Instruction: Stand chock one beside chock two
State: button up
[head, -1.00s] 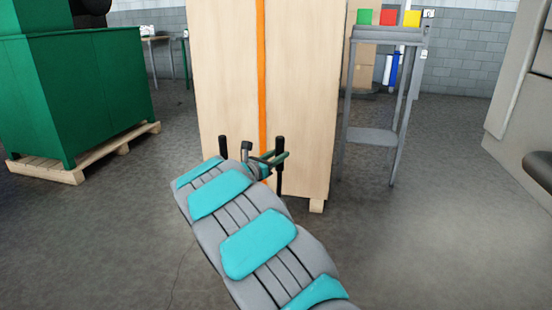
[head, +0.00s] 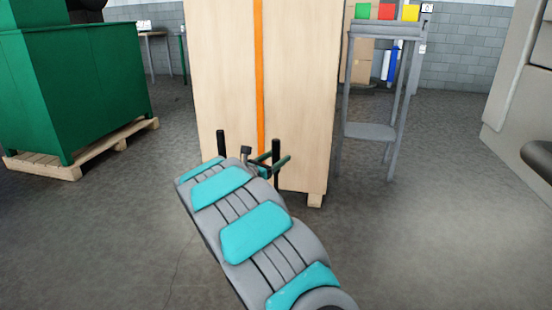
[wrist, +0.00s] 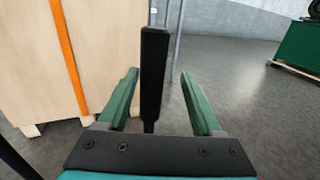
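I cannot make out chock one or chock two in either view. My gripper (wrist: 158,73) shows in the wrist view with its two green fingers well apart. A dark upright bar (wrist: 153,70) shows between the fingers, and I see neither finger touching it. In the head view my gripper (head: 272,160) is small, at the end of my grey and turquoise arm, in front of the tall wooden crate. My arm hides part of the floor there.
The wooden crate (head: 225,80) with an orange strap stands straight ahead. A green cabinet (head: 100,85) on a pallet (head: 85,155) is at left. A grey stand (head: 370,131) holds green, red and yellow blocks (head: 387,12). Floor at right (head: 430,220) is clear.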

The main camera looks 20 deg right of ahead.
jog(key=shift+a, duration=0.1)
jog(key=v, duration=1.2)
